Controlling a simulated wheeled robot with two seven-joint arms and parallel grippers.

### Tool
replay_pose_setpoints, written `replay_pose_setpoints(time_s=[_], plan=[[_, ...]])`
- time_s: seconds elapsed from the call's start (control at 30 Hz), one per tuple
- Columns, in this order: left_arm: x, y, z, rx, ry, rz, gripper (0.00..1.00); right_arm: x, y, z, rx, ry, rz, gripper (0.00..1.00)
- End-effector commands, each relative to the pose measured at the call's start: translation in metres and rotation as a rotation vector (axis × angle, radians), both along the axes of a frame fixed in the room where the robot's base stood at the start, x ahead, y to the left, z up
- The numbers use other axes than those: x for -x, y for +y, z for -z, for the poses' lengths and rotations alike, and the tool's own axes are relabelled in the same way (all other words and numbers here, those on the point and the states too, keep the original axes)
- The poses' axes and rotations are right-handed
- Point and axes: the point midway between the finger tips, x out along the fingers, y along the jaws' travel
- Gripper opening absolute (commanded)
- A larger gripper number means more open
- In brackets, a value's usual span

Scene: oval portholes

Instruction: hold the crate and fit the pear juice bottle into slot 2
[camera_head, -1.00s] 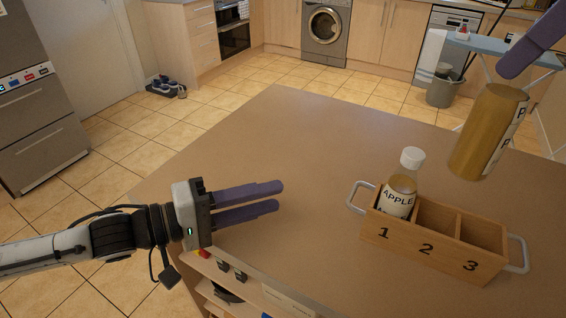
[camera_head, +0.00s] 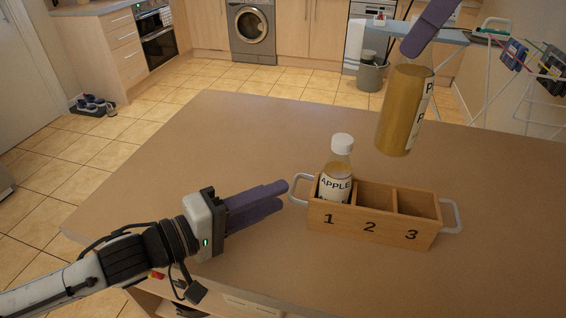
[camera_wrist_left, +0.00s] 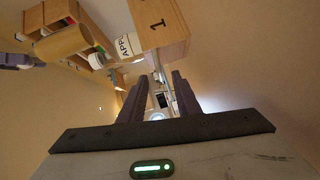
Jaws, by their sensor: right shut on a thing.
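The wooden crate (camera_head: 372,228) stands on the table with slots numbered 1, 2 and 3 and a grey handle at each end. An apple juice bottle (camera_head: 337,180) with a white cap stands in slot 1; slots 2 and 3 are empty. My left gripper (camera_head: 281,192) is open beside the crate's left handle (camera_head: 299,184); its fingers also show apart in the left wrist view (camera_wrist_left: 158,88). My right gripper (camera_head: 430,30) is shut on the pear juice bottle (camera_head: 402,112), holding it slightly tilted above and behind the crate. Its label is partly turned away, and its top is hidden by the gripper.
The brown tabletop (camera_head: 220,150) is clear around the crate. Beyond it, on the tiled floor, are a grey bin (camera_head: 371,77), an ironing board (camera_head: 385,33) and a drying rack (camera_head: 510,75). A washing machine (camera_head: 252,32) stands at the back.

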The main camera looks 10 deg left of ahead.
Motion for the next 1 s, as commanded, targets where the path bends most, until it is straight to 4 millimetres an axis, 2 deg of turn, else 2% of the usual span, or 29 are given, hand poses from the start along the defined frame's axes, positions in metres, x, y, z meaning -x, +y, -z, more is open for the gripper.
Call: replay_pose_setpoints(time_s=[0.23, 0.6, 0.63, 0.8, 1.0], plan=[[-0.019, -0.020, 0.003, 0.001, 0.001, 0.000, 0.30, 0.000, 0.000, -0.001, -0.002, -0.002, -0.001, 0.00], [-0.022, -0.024, 0.004, -0.001, 0.001, 0.000, 0.30, 0.000, 0.000, -0.001, -0.002, -0.002, -0.001, 0.00], [-0.022, -0.024, 0.004, -0.001, 0.001, 0.000, 0.29, 0.000, 0.000, -0.001, -0.002, -0.002, -0.001, 0.00], [-0.022, -0.024, 0.004, -0.001, 0.001, 0.000, 0.00, 0.000, 0.000, -0.001, -0.002, -0.002, -0.001, 0.00], [-0.022, -0.024, 0.004, -0.001, 0.001, 0.000, 0.00, 0.000, 0.000, -0.001, -0.002, -0.002, -0.001, 0.00]])
